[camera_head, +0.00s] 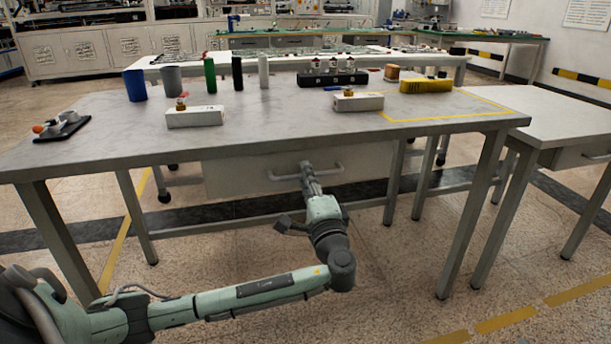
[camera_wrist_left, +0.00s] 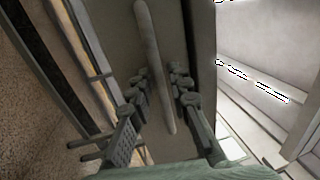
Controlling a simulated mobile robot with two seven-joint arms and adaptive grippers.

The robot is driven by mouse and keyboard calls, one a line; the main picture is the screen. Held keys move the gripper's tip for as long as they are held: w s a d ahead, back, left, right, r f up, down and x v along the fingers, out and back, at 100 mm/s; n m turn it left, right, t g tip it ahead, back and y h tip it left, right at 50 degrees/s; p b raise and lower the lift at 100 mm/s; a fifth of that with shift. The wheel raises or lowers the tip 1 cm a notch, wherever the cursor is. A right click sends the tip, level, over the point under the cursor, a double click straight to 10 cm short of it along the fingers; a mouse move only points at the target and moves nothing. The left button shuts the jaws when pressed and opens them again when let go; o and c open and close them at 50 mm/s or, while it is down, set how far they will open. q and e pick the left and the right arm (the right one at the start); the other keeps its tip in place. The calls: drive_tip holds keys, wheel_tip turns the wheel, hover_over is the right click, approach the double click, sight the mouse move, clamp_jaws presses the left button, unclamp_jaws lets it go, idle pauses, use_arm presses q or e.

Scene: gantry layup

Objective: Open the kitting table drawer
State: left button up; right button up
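The kitting table (camera_head: 270,121) stands in front of me, with a pale grey drawer (camera_head: 235,178) under its top. The drawer front looks closed under the table edge. A grey bar handle (camera_head: 283,177) runs across the drawer front; it also shows as a long bar in the left wrist view (camera_wrist_left: 150,45). My left gripper (camera_head: 306,168) is at the middle of the handle. In the left wrist view its fingers (camera_wrist_left: 161,80) are apart, one on each side of the bar. Whether either finger touches the bar is unclear. My right gripper is not in view.
On the tabletop stand a blue cup (camera_head: 135,85), several cylinders, white boxes (camera_head: 194,117), a black rack (camera_head: 332,79) and a yellow block (camera_head: 426,86). Table legs (camera_head: 474,215) flank the drawer. A second table (camera_head: 545,112) adjoins at right. The floor before the drawer is clear besides my arm.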

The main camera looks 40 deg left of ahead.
use_arm(q)
drive_tip(key=shift+w+a, duration=0.15)
drive_tip(key=shift+a, duration=0.05)
drive_tip(key=shift+c, duration=0.2)
clamp_jaws()
